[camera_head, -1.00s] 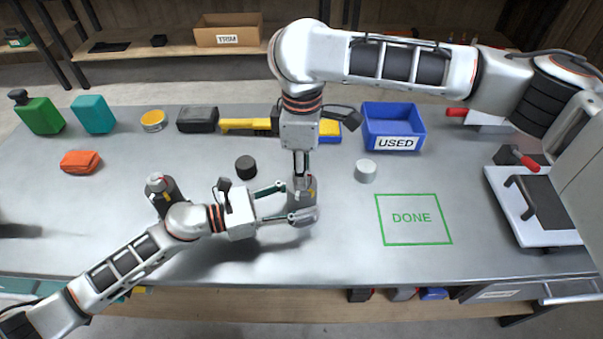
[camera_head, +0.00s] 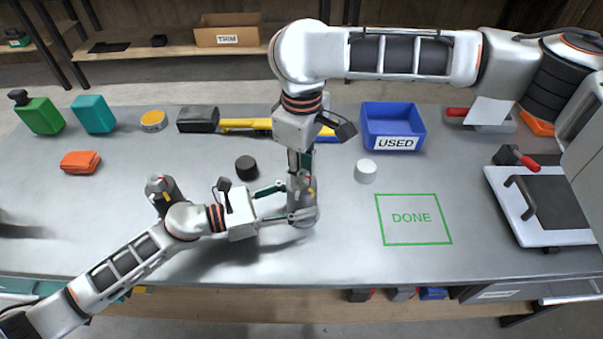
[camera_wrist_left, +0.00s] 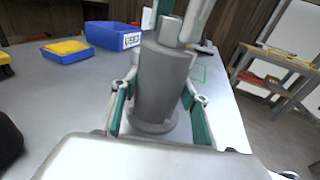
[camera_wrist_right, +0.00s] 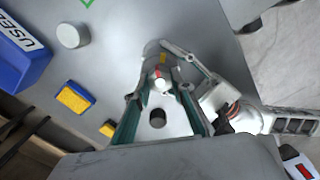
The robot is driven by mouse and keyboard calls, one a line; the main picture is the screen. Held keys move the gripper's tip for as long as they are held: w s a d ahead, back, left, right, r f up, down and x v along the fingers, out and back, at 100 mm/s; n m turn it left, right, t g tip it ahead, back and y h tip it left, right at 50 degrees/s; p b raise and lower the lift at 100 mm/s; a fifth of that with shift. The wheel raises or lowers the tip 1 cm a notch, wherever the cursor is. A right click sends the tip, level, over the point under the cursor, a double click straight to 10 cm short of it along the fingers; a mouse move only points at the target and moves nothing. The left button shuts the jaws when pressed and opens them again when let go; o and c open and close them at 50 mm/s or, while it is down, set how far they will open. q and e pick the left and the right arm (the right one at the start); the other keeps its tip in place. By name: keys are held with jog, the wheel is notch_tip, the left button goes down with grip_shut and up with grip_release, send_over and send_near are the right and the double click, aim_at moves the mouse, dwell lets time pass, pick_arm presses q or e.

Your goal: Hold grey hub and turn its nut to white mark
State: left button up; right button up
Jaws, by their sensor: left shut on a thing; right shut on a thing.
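The grey hub (camera_head: 305,217) stands upright on the bench. My left gripper (camera_head: 286,206) is shut around its body from the left; in the left wrist view the hub (camera_wrist_left: 160,88) sits between the teal-lined fingers. My right gripper (camera_head: 301,178) points down from above and is shut on the nut at the hub's top. In the right wrist view the fingertips (camera_wrist_right: 162,82) close over the hub's top, where a yellow mark (camera_wrist_right: 163,58) shows beside a pale, red-edged spot. The fingers hide most of the nut, and I cannot tell whether it lines up with the white mark.
Another dark hub (camera_head: 162,190) stands left, close to my left arm. A black cap (camera_head: 245,167) and a pale cylinder (camera_head: 366,171) stand nearby. The blue USED bin (camera_head: 392,125) is behind. The green DONE square (camera_head: 413,219) is empty.

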jog(key=shift+m, duration=0.5)
jog(key=shift+m, duration=1.2)
jog(key=o, duration=1.1)
jog(key=shift+c, duration=0.2)
jog(key=shift+n, duration=1.2)
